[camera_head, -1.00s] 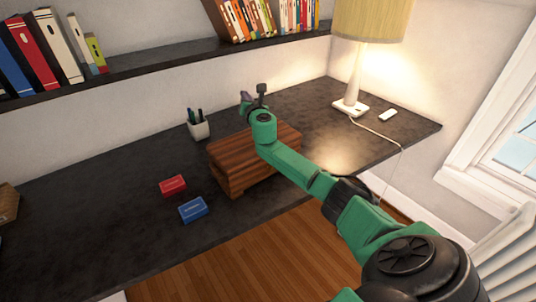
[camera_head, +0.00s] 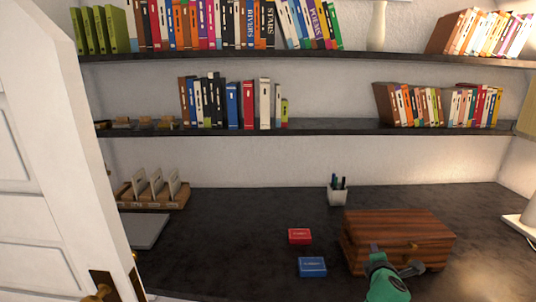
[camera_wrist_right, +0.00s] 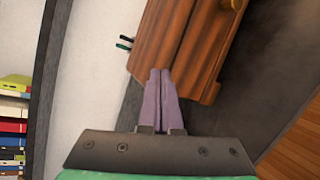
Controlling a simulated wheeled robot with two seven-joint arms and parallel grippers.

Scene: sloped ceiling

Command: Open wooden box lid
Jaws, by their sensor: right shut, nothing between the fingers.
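The wooden box (camera_head: 430,228) stands on the right part of the dark desk, and its lid looks shut. A small brass knob (camera_head: 412,244) sits on its front. My right gripper (camera_head: 375,248) is in front of the left part of the box, with my green wrist below it. In the right wrist view its two purple fingers (camera_wrist_right: 160,72) are together and empty. Their tips are near the edge of the box (camera_wrist_right: 185,45); I cannot tell whether they touch it. The brass knob (camera_wrist_right: 236,4) is at the top edge there. My left gripper is not in view.
A red box (camera_head: 300,236) and a blue box (camera_head: 312,266) lie left of the wooden box. A pen cup (camera_head: 338,195) stands behind it. A lamp base (camera_head: 520,225) is at right, a door (camera_head: 55,180) at left. The desk's left-middle is clear.

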